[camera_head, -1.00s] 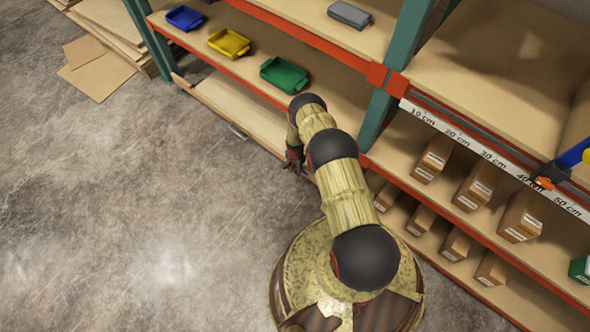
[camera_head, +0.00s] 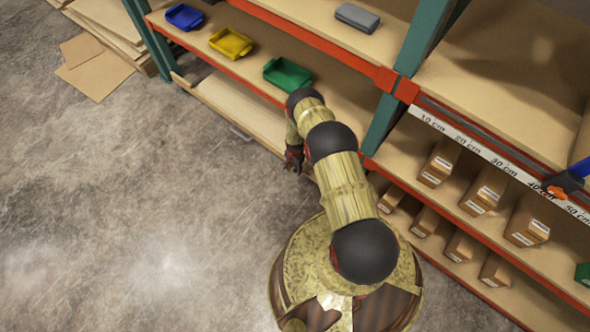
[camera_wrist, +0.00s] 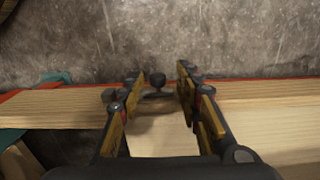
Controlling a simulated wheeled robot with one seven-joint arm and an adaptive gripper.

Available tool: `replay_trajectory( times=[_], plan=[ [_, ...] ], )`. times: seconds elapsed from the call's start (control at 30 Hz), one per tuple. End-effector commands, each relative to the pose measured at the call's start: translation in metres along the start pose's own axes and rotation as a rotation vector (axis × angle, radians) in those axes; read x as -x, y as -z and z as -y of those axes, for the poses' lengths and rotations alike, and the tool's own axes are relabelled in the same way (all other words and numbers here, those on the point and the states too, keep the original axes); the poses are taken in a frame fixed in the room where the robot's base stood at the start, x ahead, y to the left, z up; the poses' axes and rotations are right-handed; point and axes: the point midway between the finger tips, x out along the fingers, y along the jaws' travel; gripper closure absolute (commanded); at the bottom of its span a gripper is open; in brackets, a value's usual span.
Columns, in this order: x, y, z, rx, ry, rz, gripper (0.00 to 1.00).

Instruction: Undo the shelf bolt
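A small dark rounded knob with a greyish bar beside it (camera_wrist: 157,79), possibly the shelf bolt, shows in the wrist view at the far edge of a pale wooden board (camera_wrist: 155,135). My gripper (camera_wrist: 157,82) is open, its two fingers on either side of the knob's line of sight. I cannot tell whether they touch it. In the head view my gripper (camera_head: 293,160) hangs low beside the lower shelf's front edge, and the knob is not discernible there. A grey handle-like piece (camera_head: 240,132) sits at the lower board's edge, left of my gripper.
Blue (camera_head: 185,17), yellow (camera_head: 231,42) and green (camera_head: 287,74) bins stand on the shelf above. A green upright (camera_head: 385,120) and a shelf with several cardboard boxes (camera_head: 437,162) are to the right.

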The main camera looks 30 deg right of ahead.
Motion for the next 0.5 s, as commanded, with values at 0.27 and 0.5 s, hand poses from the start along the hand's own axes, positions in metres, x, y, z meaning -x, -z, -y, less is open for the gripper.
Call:
replay_trajectory(
  times=[0.27,0.5],
  plan=[
    [0.021,0.002,0.002,0.0,0.002,-0.002,0.66],
    [0.058,0.001,0.001,0.0,0.001,-0.001,0.66]
  ],
)
